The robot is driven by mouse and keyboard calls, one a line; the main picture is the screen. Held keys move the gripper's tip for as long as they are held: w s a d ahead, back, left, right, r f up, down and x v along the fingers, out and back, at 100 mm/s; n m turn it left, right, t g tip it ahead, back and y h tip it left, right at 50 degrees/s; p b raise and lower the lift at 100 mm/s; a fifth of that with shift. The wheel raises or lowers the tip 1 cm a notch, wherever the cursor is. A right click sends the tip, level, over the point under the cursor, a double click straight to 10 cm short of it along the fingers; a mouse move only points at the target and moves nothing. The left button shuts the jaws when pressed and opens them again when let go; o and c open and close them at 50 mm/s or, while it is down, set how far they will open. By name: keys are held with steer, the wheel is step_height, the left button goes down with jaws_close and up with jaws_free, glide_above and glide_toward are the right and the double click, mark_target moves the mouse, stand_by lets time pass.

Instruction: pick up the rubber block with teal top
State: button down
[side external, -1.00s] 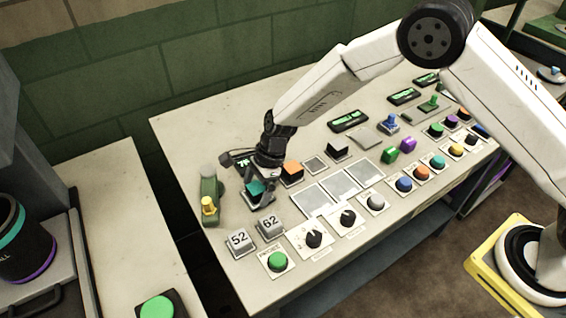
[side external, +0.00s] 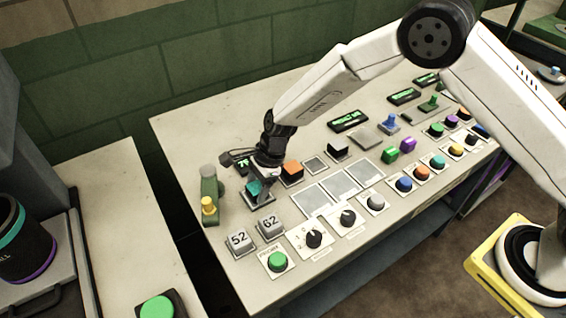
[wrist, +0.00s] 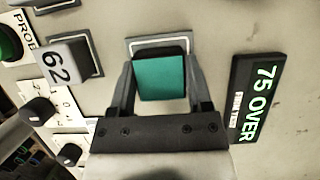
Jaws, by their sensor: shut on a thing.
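The rubber block with the teal top (wrist: 161,79) sits between my gripper's two fingers in the wrist view. It also shows in the side view (side external: 253,188), partly hidden by my gripper. My gripper (wrist: 161,75) is shut on the block, with one finger on each side. In the side view my gripper (side external: 262,183) is low at the left part of the table. A pale square outline (wrist: 159,44) shows on the panel just beyond the block. I cannot tell whether the block is clear of the surface.
An orange-topped block (side external: 292,170) stands close to the right of my gripper. Grey keys marked 52 (side external: 239,241) and 62 (side external: 270,226) are in front. A green-and-yellow lever (side external: 208,204) stands to the left. A black "75 OVER" display (wrist: 257,98) lies beside the gripper.

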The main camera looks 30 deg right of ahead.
steer(key=shift+r, duration=0.1)
steer(key=shift+r, duration=0.85)
steer(key=s+d+r, duration=0.2)
steer(key=s+r, duration=0.3)
steer(key=s, duration=0.1)
steer(key=s+d+r, duration=0.3)
steer(key=s+r, duration=0.3)
steer(key=s, duration=0.1)
steer(key=shift+d, duration=0.25)
